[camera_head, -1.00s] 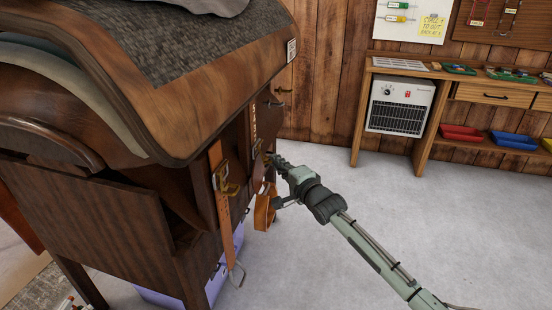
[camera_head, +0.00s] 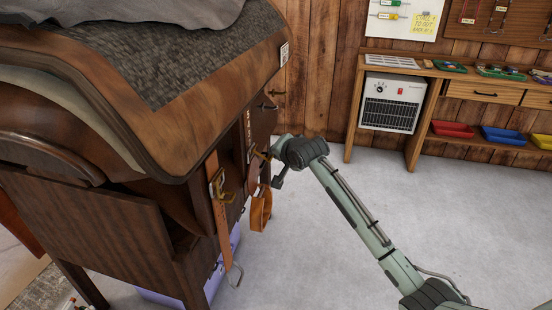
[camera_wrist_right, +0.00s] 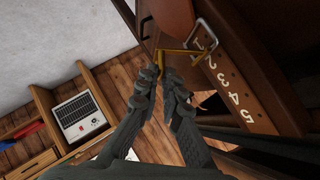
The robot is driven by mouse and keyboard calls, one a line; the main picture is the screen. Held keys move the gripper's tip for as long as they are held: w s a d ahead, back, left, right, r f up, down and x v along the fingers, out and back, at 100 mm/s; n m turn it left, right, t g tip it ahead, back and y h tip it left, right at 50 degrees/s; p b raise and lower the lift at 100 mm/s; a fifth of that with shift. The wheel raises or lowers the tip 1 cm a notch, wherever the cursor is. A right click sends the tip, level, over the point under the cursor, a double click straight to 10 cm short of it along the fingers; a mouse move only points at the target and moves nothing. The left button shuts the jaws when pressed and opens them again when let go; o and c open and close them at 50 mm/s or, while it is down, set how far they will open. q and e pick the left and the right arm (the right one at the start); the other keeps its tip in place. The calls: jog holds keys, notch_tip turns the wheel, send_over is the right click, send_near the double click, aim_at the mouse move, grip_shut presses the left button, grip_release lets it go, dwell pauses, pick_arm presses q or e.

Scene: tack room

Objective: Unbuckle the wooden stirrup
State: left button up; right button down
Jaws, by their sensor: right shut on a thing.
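The wooden stirrup (camera_head: 260,209), an orange-brown loop, hangs low beside the saddle rack. Above it a brown strap (camera_wrist_right: 232,85) with white numbers runs through a silver buckle (camera_wrist_right: 206,40). A brass bar (camera_wrist_right: 184,52) crosses at the buckle and bends down towards my right gripper. My right gripper (camera_wrist_right: 162,76) is shut on the end of this brass bar, with its fingertips close together. In the head view my wrist hides most of the gripper and the buckle. My left gripper is in neither view.
A second orange strap with a brass buckle (camera_head: 219,188) hangs nearer on the dark wooden rack (camera_head: 95,205). The saddle (camera_head: 165,120) overhangs above. A workbench with a white heater (camera_head: 392,103) stands at the back right. Grey floor (camera_head: 310,255) is clear.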

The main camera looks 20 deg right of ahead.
aim_at(272, 157)
jog(key=shift+w+a+r+n+g+h, duration=0.2)
jog(key=shift+r+n+g+h, duration=0.25)
jog(key=shift+r+g+h, duration=0.15)
jog(key=shift+w+a+r+n+g+h, duration=0.1)
jog(key=shift+a+r+n+g+h, duration=0.1)
jog(key=shift+r+n+g+h, duration=0.35)
jog(key=shift+w+a+r+n+g+h, duration=0.1)
jog(key=shift+a+r+n+g+h, duration=0.15)
jog(key=shift+r+g+h, duration=0.35)
jog(key=shift+r, duration=0.15)
jog(key=c, duration=1.7)
grip_release()
jog(key=v, duration=1.2)
jog(key=shift+s+f, duration=0.15)
jog(key=shift+f, duration=0.05)
